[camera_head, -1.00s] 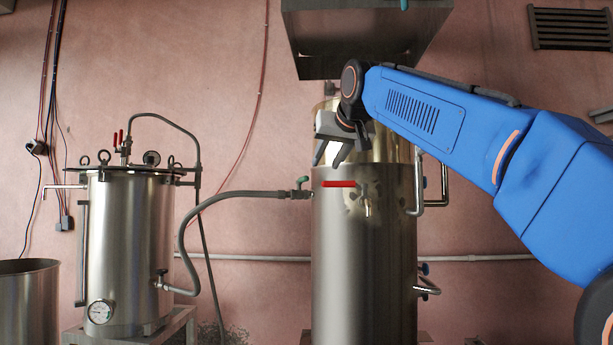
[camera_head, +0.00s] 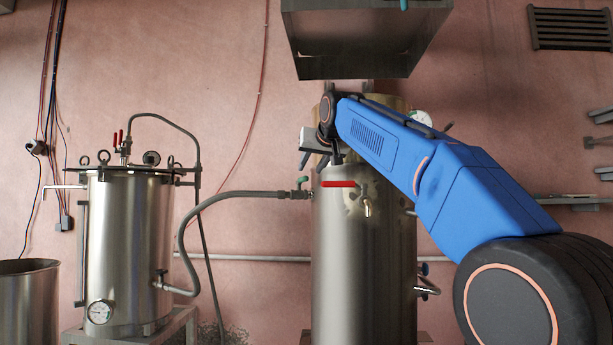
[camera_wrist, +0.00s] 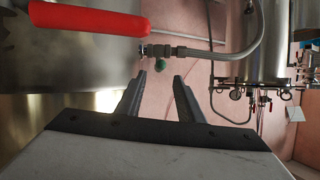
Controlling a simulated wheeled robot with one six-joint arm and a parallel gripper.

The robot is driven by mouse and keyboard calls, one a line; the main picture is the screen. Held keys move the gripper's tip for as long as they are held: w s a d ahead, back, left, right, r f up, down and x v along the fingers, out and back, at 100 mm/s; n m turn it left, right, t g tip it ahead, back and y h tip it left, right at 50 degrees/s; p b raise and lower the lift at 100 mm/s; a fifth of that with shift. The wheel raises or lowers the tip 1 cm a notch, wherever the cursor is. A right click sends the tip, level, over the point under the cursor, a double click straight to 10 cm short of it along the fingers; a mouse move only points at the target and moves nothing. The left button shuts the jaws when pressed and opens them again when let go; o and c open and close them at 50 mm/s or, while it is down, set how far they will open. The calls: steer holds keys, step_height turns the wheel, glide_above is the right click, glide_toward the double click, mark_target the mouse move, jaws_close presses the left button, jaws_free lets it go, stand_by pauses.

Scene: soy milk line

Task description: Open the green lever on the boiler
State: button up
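The boiler (camera_head: 350,260) is a tall steel cylinder in the middle of the head view. A small green lever (camera_head: 302,180) sits on the valve where a grey hose meets its upper left side. In the wrist view the green lever (camera_wrist: 160,65) shows just beyond and between my fingertips. My gripper (camera_head: 312,167) is above the lever in the head view, pointing down. In the wrist view my gripper (camera_wrist: 160,76) has its two fingers apart with nothing between them. I see no contact with the lever.
A red lever (camera_head: 339,184) is on the boiler front, close right of the green one; it looms large in the wrist view (camera_wrist: 85,20). A grey hose (camera_head: 215,206) runs left to a smaller steel tank (camera_head: 128,250). A steel hood (camera_head: 365,45) hangs above.

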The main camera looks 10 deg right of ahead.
mark_target(303, 180)
steer(key=shift+x, duration=3.1)
jaws_close()
